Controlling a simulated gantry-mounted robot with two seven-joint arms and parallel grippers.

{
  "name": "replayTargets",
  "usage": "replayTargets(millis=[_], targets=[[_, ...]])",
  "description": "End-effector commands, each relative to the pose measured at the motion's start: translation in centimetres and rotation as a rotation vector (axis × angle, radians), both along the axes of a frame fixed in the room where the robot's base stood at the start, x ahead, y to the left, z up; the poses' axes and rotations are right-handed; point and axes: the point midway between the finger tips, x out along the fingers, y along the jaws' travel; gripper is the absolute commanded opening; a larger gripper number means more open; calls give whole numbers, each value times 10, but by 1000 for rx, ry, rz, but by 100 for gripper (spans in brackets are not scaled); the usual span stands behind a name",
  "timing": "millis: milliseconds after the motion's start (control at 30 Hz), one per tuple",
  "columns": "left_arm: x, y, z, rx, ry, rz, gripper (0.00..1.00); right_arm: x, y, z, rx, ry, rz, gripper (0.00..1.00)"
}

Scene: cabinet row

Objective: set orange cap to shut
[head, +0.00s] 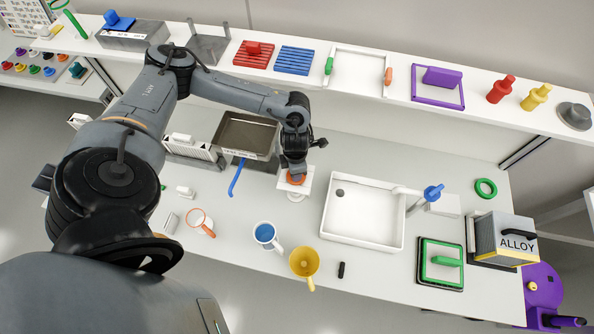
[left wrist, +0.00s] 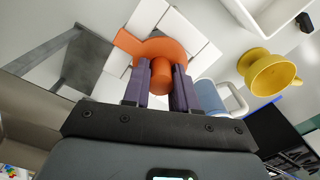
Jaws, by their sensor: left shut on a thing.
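The orange cap (head: 296,180) sits on a white block-like stand (head: 308,184) on the counter, mostly hidden under my left gripper (head: 293,170) in the head view. In the left wrist view the cap (left wrist: 140,46) shows as an orange curved body with a round knob (left wrist: 162,76) pointing toward the camera. My left gripper (left wrist: 160,88) has its purple fingers on either side of this knob, shut on it. White flat pieces (left wrist: 197,38) lie around the cap. Whether the cap is set open or shut I cannot tell. My right gripper is not in view.
A blue mug (head: 267,236), a yellow mug (head: 304,262) and an orange-rimmed cup (head: 201,222) stand in front. A white sink basin (head: 358,234) lies to the right. A metal tray (head: 245,136) and a blue handle (head: 237,178) are just left of the gripper.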

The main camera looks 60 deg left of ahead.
Motion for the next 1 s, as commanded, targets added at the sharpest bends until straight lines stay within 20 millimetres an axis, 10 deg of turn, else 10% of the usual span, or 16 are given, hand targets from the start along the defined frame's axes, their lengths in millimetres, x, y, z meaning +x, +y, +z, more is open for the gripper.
replayTargets(millis=[267, 300, 467, 1000], targets=[[0, 0, 1, 0, 0, -3, 0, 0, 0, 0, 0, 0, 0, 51], [0, 0, 1, 0, 1, -3, 29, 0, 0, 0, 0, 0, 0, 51], [0, 0, 0, 0, 0, -2, 53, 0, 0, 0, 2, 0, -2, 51], [1, 0, 20, 0, -3, -2, 53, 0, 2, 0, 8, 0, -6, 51]])
